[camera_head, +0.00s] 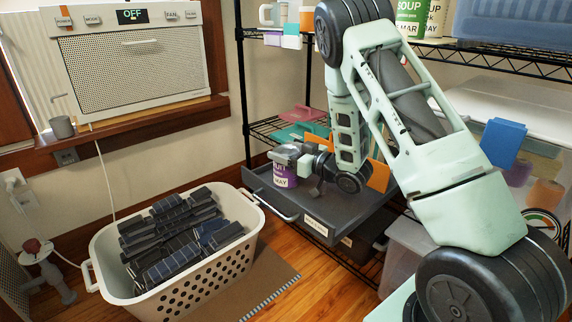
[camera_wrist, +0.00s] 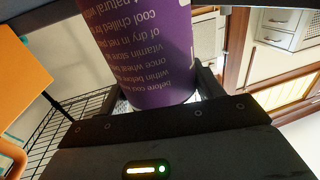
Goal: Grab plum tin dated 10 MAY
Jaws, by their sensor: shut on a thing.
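The plum tin (camera_head: 284,176) has a purple band and a white band with dark lettering; "MAY" can be read on its side, but the day number is not clear. My gripper (camera_head: 289,152) is shut on this tin at the dark open drawer (camera_head: 300,215) of the rack. In the wrist view the purple tin (camera_wrist: 140,45) fills the space between my fingers (camera_wrist: 160,100), with its small printed text upside down. I cannot tell whether the tin's base touches the drawer floor.
An orange panel (camera_head: 379,176) stands in the drawer behind my wrist. White and green soup tins (camera_head: 408,18) stand on the upper shelf. A white laundry basket (camera_head: 190,275) with dark folded things sits on the floor at left. Wire shelves and bins flank my arm.

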